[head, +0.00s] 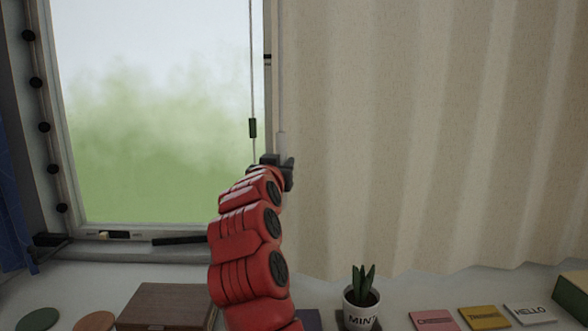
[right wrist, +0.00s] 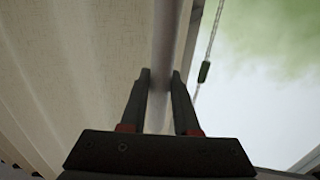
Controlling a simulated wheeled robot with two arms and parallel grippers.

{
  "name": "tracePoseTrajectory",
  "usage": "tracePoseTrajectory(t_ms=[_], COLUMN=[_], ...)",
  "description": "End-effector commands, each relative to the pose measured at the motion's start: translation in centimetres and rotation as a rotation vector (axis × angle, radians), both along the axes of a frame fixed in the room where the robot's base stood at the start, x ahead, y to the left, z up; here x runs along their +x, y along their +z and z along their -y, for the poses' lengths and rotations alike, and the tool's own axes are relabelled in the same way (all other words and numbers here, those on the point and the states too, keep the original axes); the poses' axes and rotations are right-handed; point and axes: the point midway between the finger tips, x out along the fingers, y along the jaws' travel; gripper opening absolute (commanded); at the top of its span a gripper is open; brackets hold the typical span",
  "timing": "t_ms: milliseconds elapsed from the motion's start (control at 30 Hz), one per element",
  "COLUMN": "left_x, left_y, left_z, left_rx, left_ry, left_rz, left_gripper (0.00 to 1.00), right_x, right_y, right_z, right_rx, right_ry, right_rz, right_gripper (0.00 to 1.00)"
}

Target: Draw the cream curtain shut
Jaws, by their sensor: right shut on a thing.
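The cream curtain (head: 430,130) hangs in folds over the right part of the head view, and its left edge stands beside the bare window pane (head: 150,130). A pale, thin rod (head: 281,145) hangs upright along that edge. My right gripper (head: 281,165) is at the rod's lower part. In the right wrist view the rod (right wrist: 165,60) runs between the two fingers of my right gripper (right wrist: 160,85), which is shut on it. The curtain (right wrist: 80,70) fills the left of that view. My left gripper is not in view.
A cord with a dark toggle (head: 252,127) hangs just left of the rod. On the surface below stand a potted plant (head: 362,305), a brown box (head: 165,305) and several cards, including the HELLO card (head: 529,313). Blue cloth (head: 12,200) hangs at far left.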

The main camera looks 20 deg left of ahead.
Motion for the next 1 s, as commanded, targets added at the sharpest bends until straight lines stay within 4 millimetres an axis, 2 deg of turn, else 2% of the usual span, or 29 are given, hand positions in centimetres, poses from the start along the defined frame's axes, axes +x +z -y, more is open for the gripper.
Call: tracePoseTrajectory(t_ms=[500,533,667,700,1000], left_x=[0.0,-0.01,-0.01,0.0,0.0], left_y=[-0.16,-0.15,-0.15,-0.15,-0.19], left_z=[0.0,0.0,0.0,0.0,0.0], left_rx=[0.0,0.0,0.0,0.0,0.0], left_ry=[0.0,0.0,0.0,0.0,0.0], left_rz=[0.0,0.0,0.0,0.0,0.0], left_gripper=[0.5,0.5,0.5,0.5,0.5], right_x=[-0.26,-0.26,-0.24,-0.23,-0.29], right_y=[-0.01,0.0,0.01,0.01,0.01], right_z=[-0.82,-0.83,-0.78,-0.75,-0.62], right_rx=[0.0,0.001,0.0,0.0,0.0], right_ry=[0.005,0.005,0.004,0.003,0.001], right_rz=[0.001,0.001,0.001,0.001,0.002], right_gripper=[0.0,0.33,0.56,0.59,0.59])
